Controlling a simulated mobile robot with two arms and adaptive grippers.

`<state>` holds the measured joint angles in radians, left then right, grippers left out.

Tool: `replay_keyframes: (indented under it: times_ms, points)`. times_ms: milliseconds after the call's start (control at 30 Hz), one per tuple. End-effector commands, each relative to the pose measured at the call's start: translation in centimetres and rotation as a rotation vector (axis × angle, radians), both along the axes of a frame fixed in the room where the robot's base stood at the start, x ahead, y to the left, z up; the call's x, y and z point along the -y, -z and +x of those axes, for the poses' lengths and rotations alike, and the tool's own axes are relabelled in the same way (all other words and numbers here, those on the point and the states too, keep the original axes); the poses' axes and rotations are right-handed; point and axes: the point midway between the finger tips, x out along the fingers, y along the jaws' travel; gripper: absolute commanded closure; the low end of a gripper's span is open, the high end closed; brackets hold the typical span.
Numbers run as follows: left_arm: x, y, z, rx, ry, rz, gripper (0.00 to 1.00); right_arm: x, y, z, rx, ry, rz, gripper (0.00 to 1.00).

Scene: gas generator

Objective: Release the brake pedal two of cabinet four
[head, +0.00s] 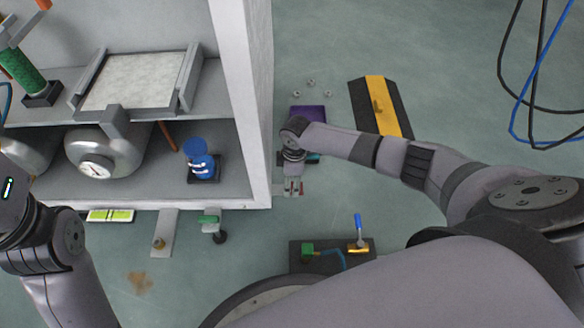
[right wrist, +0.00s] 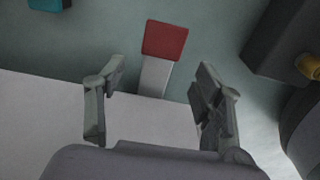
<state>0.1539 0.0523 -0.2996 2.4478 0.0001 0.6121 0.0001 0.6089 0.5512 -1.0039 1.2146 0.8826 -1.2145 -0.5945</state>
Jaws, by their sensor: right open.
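A red pedal pad (right wrist: 166,40) on a grey metal arm (right wrist: 155,77) shows in the right wrist view, just beyond and between my fingers. My right gripper (right wrist: 161,75) is open, with one finger to each side of the grey arm and nothing held. In the head view my right gripper (head: 293,187) hangs low beside the cabinet's right front corner, and it largely hides the pedal. Small reddish bits show around its fingertips. The white cabinet (head: 259,120) fills the upper left. My left arm enters at the left edge, but its fingers are not visible.
A green pedal (head: 208,219) and a flat metal plate (head: 163,235) project from the cabinet's front. A dark block with a blue-handled valve (head: 358,232) lies nearer me. A black-and-yellow plate (head: 381,104) and a purple box (head: 309,114) are on the floor beyond.

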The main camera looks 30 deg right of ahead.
Motion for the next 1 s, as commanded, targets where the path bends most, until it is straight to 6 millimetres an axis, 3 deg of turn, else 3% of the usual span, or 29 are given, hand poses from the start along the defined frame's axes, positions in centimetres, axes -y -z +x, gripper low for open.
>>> replay_keyframes:
  times_ms: [200, 400, 1000]
  points:
    - [0.0, 0.0, 0.0, 0.000, 0.000, 0.000, 0.38, 0.3, -4.7, -0.1, 0.002, -0.002, 0.001, 0.38]
    - [0.0, 0.0, 0.0, 0.000, 0.000, 0.000, 0.38, 0.4, -7.2, -0.2, 0.001, 0.000, 0.000, 0.38]
    - [0.0, 0.0, 0.0, 0.000, 0.001, -0.001, 0.38, 0.4, -7.7, -0.2, 0.000, 0.000, 0.001, 0.38]
